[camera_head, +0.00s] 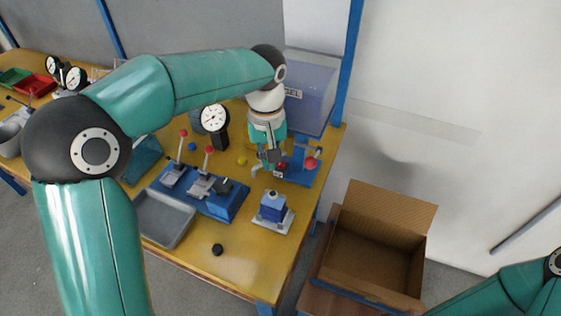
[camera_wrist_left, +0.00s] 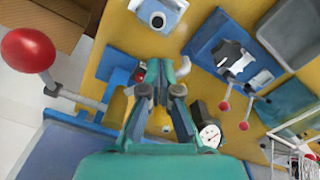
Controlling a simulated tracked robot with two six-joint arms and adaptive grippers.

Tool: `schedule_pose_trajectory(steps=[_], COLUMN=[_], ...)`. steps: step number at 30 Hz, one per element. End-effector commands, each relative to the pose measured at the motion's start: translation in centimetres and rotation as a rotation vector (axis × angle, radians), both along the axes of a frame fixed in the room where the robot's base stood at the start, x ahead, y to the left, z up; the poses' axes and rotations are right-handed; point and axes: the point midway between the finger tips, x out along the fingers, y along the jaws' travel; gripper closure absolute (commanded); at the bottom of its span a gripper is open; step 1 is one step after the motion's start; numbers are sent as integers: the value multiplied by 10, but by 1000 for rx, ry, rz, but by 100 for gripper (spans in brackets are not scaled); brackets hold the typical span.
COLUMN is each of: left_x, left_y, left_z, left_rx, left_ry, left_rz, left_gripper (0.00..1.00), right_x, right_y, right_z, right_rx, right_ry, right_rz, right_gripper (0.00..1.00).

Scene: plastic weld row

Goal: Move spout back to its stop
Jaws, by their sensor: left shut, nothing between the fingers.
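My left gripper (camera_head: 266,162) points down over the right end of the yellow bench, beside a blue fixture (camera_head: 303,166) with a red-ball lever. In the left wrist view its fingers (camera_wrist_left: 158,72) are together with nothing between them. A short pale grey curved piece (camera_wrist_left: 183,67), which looks like the spout, sticks out just right of the fingertips. It also shows in the head view (camera_head: 256,169), left of the fingers. I cannot tell whether the fingers touch it. The fingers hide its root, and its stop cannot be made out. My right gripper is out of view.
A dial gauge (camera_head: 214,119) stands left of the gripper. A blue lever fixture (camera_head: 226,201), a grey tray (camera_head: 163,217) and a small blue block (camera_head: 273,206) are nearer the front. A clear bin (camera_head: 307,90) stands behind. An open cardboard box (camera_head: 372,257) is off the bench at right.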

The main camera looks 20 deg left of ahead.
Motion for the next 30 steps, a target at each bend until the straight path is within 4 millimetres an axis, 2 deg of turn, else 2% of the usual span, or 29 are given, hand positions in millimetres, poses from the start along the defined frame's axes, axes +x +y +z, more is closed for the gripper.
schedule_pose_trajectory(steps=[6, 30], left_x=[3, 6], left_y=[8, 17], left_z=[1, 0], left_rx=[0, 0], left_ry=[0, 0], left_rz=[0, -1], left_gripper=[100, 100], right_x=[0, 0], right_y=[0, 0], right_z=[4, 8], right_rx=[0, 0], right_ry=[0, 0], right_rz=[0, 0], right_gripper=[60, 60])
